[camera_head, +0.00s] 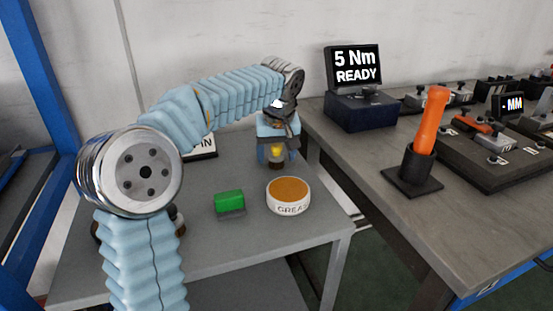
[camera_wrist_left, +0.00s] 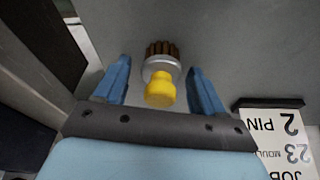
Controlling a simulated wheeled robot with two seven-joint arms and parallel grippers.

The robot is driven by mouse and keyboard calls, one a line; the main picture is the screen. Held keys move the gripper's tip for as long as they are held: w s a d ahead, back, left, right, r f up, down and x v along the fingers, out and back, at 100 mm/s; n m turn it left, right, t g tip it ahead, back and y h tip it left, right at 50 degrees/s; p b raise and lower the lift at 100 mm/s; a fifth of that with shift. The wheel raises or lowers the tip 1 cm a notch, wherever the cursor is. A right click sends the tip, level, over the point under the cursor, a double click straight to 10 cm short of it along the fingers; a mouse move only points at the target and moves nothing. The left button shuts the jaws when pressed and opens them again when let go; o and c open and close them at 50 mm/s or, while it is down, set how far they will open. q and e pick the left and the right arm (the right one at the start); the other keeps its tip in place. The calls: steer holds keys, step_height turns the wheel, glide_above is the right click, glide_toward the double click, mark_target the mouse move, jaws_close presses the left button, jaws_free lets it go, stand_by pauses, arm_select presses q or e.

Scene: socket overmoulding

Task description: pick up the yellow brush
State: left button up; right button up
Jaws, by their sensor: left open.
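The yellow brush (camera_wrist_left: 160,92) is between the two blue fingers of my left gripper (camera_wrist_left: 160,85) in the left wrist view. It has a yellow handle, a silver collar and brown bristles. Gaps show between the handle and both fingers. In the head view the yellow of the brush (camera_head: 277,152) shows between the fingers of my left gripper (camera_head: 276,158), low over the grey side table. The gripper is open and partly hides the brush. My right gripper is in neither view.
A grease tin (camera_head: 289,194) and a green block (camera_head: 230,202) lie on the side table (camera_head: 205,258) nearer the front. A job card (camera_wrist_left: 272,135) stands beside the gripper. The workbench (camera_head: 400,215) on the right carries a display (camera_head: 354,66) and an orange-handled tool (camera_head: 431,120).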

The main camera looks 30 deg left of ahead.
arm_select(q)
steer(key=shift+c, duration=0.3)
steer(key=c, duration=1)
steer(key=shift+r, duration=0.1)
steer(key=shift+c, duration=0.2)
steer(key=shift+r, duration=0.3)
step_height(320, 180, up, 3)
steer(key=shift+f, duration=0.1)
steer(key=d+r+p, duration=0.1)
steer(key=d+r, duration=0.4)
steer(key=shift+s+r, duration=0.2)
steer(key=shift+s, duration=0.2)
steer(key=d+r, duration=0.1)
steer(key=d, duration=0.2)
steer(key=s+d+r, duration=0.1)
steer(key=d, duration=0.2)
steer(key=d+r+p, duration=0.1)
steer(key=d+r, duration=0.1)
steer(key=shift+s+d, duration=0.35)
steer(key=shift+d, duration=0.05)
